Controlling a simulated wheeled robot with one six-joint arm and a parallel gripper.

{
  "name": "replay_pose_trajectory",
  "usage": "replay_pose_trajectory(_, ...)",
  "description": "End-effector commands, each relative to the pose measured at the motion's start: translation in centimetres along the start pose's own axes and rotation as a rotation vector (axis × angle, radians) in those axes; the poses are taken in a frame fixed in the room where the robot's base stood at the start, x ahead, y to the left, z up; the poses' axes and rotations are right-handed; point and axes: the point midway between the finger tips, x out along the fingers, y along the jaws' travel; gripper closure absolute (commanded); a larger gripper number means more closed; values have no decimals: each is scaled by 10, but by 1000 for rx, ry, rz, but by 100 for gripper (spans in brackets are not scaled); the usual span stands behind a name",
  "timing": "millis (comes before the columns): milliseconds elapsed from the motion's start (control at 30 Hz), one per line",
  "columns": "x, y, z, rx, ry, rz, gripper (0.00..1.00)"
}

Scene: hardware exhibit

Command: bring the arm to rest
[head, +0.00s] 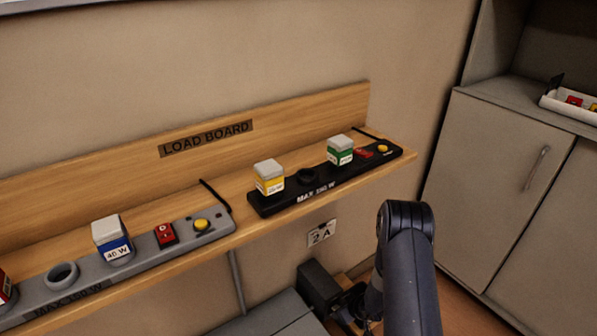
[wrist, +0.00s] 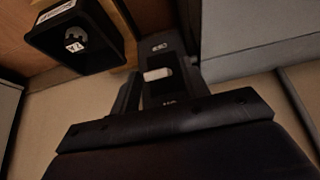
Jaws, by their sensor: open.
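My arm (head: 408,255) stands at the right of the head view, bent at a rounded elbow in front of the wall below the shelf. Its lower part runs down toward the bottom edge. My gripper (head: 354,304) is low, below the shelf and beside a dark box (head: 318,288), small and partly hidden by the arm.
The wooden shelf (head: 225,240) carries a grey strip (head: 135,258) and a black strip (head: 325,184) with capped blocks. A cabinet (head: 505,170) stands at right with a white tray (head: 566,106). A black box-like housing (wrist: 78,40) is near the gripper in the wrist view.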

Motion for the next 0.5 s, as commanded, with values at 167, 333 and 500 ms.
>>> replay_pose_trajectory(167,21,0,2,1,3,0,56)
replay_pose_trajectory(333,20,0,1,0,29,1,56)
replay_pose_trajectory(500,19,0,1,0,32,1,56)
